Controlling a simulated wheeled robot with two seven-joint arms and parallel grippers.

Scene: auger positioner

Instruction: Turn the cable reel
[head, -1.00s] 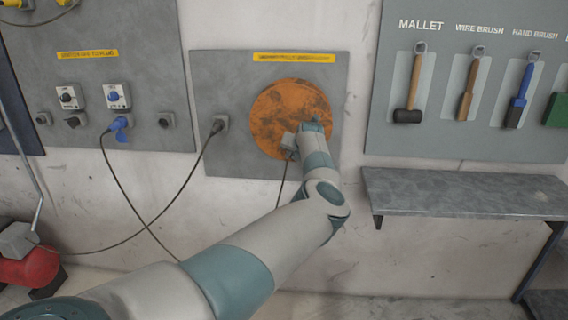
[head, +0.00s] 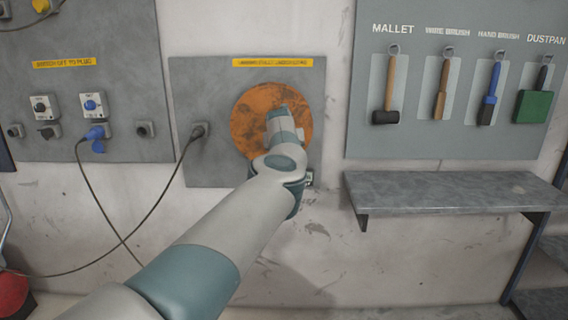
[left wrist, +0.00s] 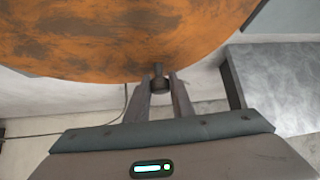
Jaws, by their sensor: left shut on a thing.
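The cable reel (head: 248,118) is a round, worn orange disc on a grey wall panel in the head view. It also fills the top of the left wrist view (left wrist: 100,40). A small dark handle (left wrist: 159,83) sticks out at the reel's lower rim in the left wrist view. My left gripper (left wrist: 160,88) has its two fingers on either side of this handle and is shut on it. In the head view my left arm covers the reel's lower right part and hides the handle and the fingers. My right gripper is not in view.
A grey shelf (head: 440,190) juts out to the right, below a tool board (head: 410,140) with a mallet, brushes and a dustpan. A socket panel (head: 110,140) with plugs is on the left. A black cable (head: 170,185) hangs from a plug beside the reel.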

